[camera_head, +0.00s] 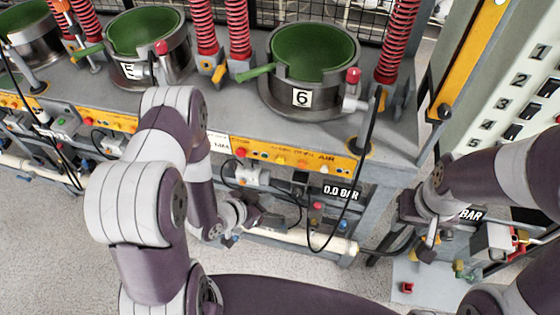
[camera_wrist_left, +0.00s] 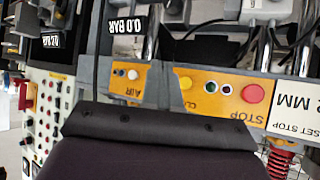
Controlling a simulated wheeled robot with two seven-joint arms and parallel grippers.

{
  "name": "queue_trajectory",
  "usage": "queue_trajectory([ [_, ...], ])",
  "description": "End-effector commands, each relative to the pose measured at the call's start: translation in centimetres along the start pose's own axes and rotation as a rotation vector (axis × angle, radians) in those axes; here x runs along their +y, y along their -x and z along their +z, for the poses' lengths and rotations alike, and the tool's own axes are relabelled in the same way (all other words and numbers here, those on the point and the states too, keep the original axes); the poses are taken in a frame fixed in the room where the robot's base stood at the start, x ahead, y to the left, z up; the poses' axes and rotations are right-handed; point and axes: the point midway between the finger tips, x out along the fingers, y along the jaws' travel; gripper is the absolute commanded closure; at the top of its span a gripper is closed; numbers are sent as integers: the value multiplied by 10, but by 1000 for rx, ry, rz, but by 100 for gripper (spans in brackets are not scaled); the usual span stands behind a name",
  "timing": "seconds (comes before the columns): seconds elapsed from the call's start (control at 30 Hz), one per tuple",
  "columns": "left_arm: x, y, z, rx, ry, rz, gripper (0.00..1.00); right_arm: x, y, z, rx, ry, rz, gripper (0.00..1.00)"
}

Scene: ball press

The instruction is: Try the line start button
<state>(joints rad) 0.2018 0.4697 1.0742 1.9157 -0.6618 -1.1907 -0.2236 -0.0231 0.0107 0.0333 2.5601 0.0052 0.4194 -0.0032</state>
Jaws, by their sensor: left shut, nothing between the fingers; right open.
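No button is legibly marked line start. A yellow button strip (camera_head: 290,155) runs along the front of the press bench, with small coloured buttons and the word AIR. In the left wrist view the strip (camera_wrist_left: 215,87) shows a red button (camera_wrist_left: 253,94) near the word STOP. A small box with a red button (camera_head: 317,206) hangs below the strip. My left gripper (camera_head: 268,218) is shut and empty in front of the bench, below the strip, apart from the buttons. My right gripper (camera_head: 424,246) is open at the right; its fingertips are partly hard to make out.
Green-topped press pots, one marked 6 (camera_head: 305,75), stand on the bench between red springs. A numbered switch panel (camera_head: 520,85) stands at the right. The floor (camera_head: 50,230) is clear at left.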

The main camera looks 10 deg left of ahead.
Motion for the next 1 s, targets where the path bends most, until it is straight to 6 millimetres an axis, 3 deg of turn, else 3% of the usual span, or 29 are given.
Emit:
queue_trajectory([
  [0.6, -38, -52, -37, 0, -1, -1, 100, 0, -10, 1, 0, 0, 0, 57],
  [1.0, -44, -61, -44, -1, 1, 0, 100, 0, -11, 1, 0, 0, 0, 57],
])
